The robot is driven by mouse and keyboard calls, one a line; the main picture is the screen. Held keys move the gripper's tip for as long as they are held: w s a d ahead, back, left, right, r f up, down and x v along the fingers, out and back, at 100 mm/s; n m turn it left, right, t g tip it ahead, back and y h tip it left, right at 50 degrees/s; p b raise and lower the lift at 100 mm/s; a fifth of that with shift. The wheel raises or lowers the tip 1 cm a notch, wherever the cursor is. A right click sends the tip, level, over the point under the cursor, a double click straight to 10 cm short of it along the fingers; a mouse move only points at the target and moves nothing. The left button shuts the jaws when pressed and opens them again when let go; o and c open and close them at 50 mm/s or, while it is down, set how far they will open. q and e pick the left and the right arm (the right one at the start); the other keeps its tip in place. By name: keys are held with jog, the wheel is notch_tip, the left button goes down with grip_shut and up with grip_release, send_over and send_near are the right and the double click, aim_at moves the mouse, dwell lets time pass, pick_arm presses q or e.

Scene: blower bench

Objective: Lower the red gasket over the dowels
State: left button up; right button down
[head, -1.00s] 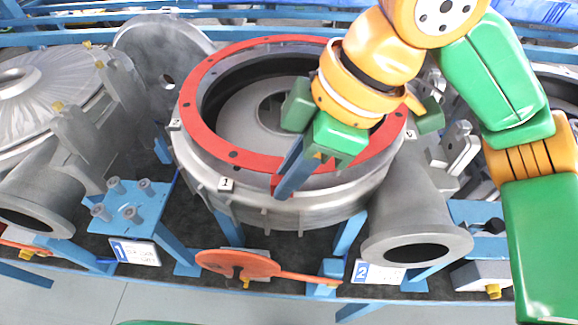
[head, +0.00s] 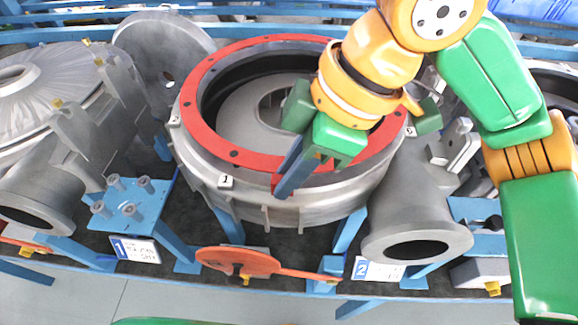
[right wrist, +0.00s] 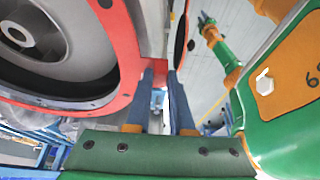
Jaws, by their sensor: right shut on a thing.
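The red gasket (head: 236,157) is a flat ring lying level over the top flange of the grey round casing (head: 300,212). I cannot tell whether it touches the flange. My right gripper (head: 282,184) is shut on the gasket's small front tab, its blue fingers pointing down and left over the rim. The right wrist view shows both fingers (right wrist: 160,80) on the red tab, beside the ring (right wrist: 124,60). I cannot make out the dowels under the gasket. A small green and orange arm at the top of that view, seemingly my left, has a gripper (right wrist: 205,19) too small to read.
A blue stand with several grey pegs (head: 130,205) is left of the casing. An orange-red paddle-shaped plate (head: 238,262) lies in front. A grey pipe outlet (head: 417,235) is at right, and a grey bladed cover (head: 28,85) at left. The blue bench frame runs along the front.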

jog(key=shift+f, duration=0.85)
dwell(1.1)
jog(key=c, duration=0.7)
grip_release()
jog(key=v, duration=0.7)
jog(key=shift+b, duration=0.45)
